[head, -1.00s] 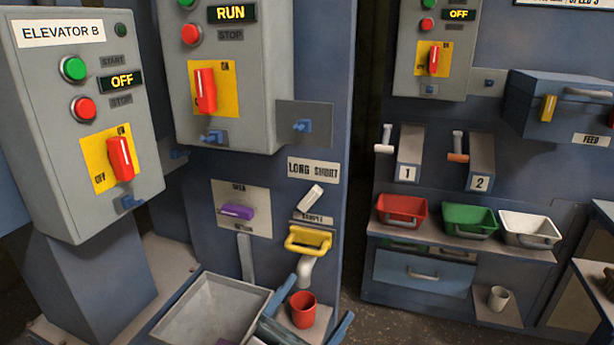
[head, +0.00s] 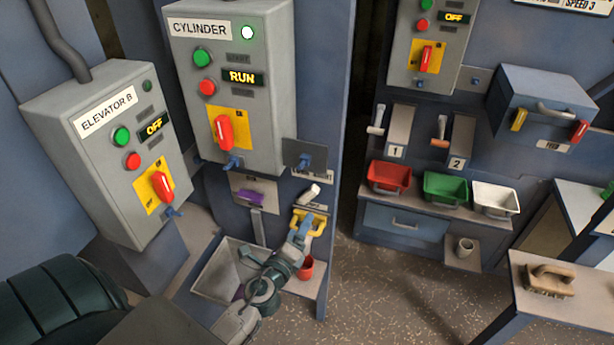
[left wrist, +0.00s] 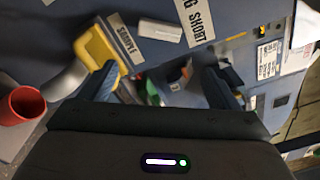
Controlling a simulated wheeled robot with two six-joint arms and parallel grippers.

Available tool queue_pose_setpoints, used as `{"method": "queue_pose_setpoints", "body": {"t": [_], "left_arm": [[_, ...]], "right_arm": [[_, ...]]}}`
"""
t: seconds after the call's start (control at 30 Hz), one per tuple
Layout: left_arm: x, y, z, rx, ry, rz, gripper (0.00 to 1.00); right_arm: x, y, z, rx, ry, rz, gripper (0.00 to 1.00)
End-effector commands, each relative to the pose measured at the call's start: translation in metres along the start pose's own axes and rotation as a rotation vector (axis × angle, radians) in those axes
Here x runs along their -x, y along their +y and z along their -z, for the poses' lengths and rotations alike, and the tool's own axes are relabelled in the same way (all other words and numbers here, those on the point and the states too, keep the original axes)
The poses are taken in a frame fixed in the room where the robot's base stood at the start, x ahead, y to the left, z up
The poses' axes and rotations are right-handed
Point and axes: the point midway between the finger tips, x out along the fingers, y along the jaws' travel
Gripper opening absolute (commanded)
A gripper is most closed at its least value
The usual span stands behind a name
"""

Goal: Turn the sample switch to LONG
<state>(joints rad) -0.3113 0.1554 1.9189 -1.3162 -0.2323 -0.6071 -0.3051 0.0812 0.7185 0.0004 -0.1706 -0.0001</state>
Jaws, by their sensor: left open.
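The sample switch (head: 309,194) is a white lever on the blue panel, its upper end tilted right, towards the SHORT side of its label. In the left wrist view the white lever (left wrist: 160,30) lies beyond my fingers, beside the LONG SHORT label (left wrist: 196,20), whose LONG part is cut off, and the SAMPLE label (left wrist: 126,38). My left gripper (head: 302,226) is just below the lever, in front of the yellow scoop. It is open, with its fingers (left wrist: 160,82) apart, nothing held between them and no visible contact with the lever. My right gripper is not in view.
The yellow scoop (left wrist: 97,47) sits close by one finger. A red cup (head: 306,268) stands below it. A purple lever (head: 249,197) is to the left, and a grey plate with a blue latch (head: 305,162) is above. Open floor (head: 400,280) lies to the right.

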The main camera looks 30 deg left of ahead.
Motion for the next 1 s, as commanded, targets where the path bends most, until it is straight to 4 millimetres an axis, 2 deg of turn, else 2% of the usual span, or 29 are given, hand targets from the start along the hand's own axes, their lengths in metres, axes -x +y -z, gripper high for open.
{"method": "queue_pose_setpoints", "body": {"t": [0.03,0.1,0.2,0.37,0.8,1.0], "left_arm": [[-0.001,-0.008,-0.009,-0.039,-0.015,-0.013,0.84],[-0.002,-0.006,-0.014,-0.082,-0.032,-0.027,0.84],[-0.003,-0.004,-0.017,-0.114,-0.045,-0.037,0.84],[-0.017,-0.003,-0.018,-0.12,-0.048,-0.037,0.84],[-0.093,0.0,-0.021,-0.117,-0.047,-0.037,0.84],[-0.108,0.001,-0.021,-0.116,-0.045,-0.036,0.84]], "right_arm": [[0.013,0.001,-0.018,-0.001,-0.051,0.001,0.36],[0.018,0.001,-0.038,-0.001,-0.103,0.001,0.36],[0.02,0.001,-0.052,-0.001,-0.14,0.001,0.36],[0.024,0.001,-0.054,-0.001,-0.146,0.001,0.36],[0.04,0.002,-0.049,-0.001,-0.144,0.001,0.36],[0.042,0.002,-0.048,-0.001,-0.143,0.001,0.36]]}}
